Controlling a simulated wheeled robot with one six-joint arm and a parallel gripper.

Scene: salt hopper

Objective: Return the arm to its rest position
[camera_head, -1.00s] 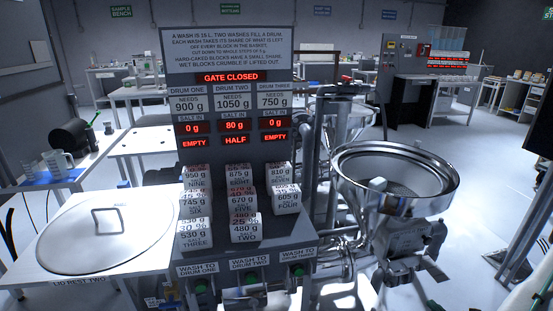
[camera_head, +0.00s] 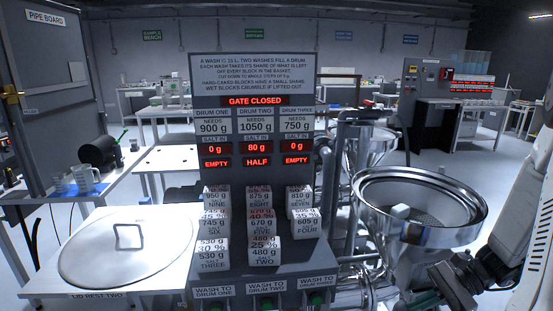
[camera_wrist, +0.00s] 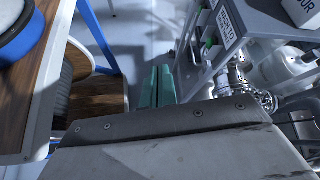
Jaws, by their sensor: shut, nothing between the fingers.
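My gripper shows in the wrist view with its two green fingers (camera_wrist: 157,88) side by side, shut and empty, pointing toward the floor between a wooden-topped bench and the panel stand. In the head view, my grey and white arm (camera_head: 528,235) is folded low at the right edge, beside the steel hopper. The fingers are not clear in that view.
The steel hopper (camera_head: 420,235) stands open right of the control panel (camera_head: 255,135), which reads GATE CLOSED. Several labelled salt blocks sit on the panel's shelf. A round lid (camera_head: 115,270) lies on the left table. A wooden-topped bench (camera_wrist: 30,100) is close to my gripper.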

